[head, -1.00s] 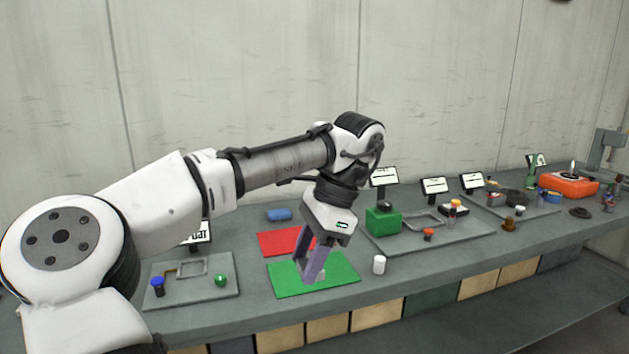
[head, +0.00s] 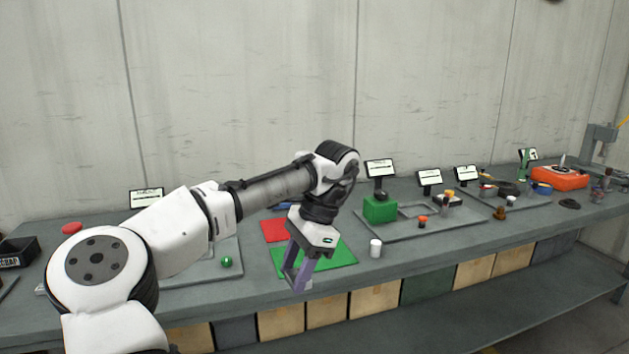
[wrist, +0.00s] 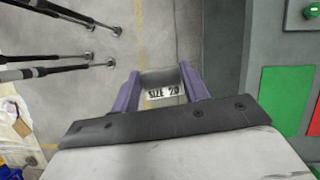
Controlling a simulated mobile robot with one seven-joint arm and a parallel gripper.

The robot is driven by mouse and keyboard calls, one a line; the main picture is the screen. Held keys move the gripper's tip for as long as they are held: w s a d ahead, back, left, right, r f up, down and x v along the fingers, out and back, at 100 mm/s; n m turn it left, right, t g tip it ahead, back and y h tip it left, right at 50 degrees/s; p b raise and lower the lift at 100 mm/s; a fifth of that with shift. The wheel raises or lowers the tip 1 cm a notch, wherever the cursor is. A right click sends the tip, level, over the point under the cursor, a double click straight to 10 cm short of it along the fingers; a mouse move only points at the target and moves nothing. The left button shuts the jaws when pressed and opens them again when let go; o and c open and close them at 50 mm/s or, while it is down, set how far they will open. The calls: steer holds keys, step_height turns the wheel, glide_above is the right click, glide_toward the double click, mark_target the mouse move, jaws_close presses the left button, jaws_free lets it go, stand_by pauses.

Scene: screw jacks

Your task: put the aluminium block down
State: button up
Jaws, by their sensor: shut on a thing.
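My gripper (head: 293,279) points down at the bench's front edge in the head view, its purple fingers overlapping the near left part of the green mat (head: 338,257). In the wrist view my gripper (wrist: 162,78) is shut on the aluminium block (wrist: 160,76), a grey piece marked "SIZE 20" between the fingers. Floor shows beneath it there, and the bench edge lies to its right. The block is hard to make out in the head view. The red mat (head: 274,230) lies behind the green one; both look bare where visible.
A white cylinder (head: 376,248) stands right of the green mat. A green box (head: 380,209) and small parts stand on the tray to the right.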

steer(key=w+a+f+n+g+h+b, duration=0.1)
steer(key=w+f+n+b, duration=0.2)
steer(key=f, duration=1.2)
steer(key=w+a+f+n+g+h, duration=0.15)
steer(key=f+n, duration=0.25)
steer(key=f, duration=1.2)
steer(key=s+d+f+n, duration=0.2)
steer(key=s+f, duration=0.1)
steer(key=f, duration=0.6)
steer(key=s+d+f+n+h+b, duration=0.1)
steer(key=s+f, duration=0.3)
steer(key=f, duration=0.5)
steer(key=s+d+f+n+b, duration=0.1)
steer(key=s+d+f+n, duration=0.1)
steer(key=f, duration=0.7)
steer(key=shift+s+d+f+n+h, duration=0.35)
steer(key=shift+s+d+f+n, duration=0.05)
steer(key=shift+s, duration=0.45)
steer(key=shift+a, duration=0.1)
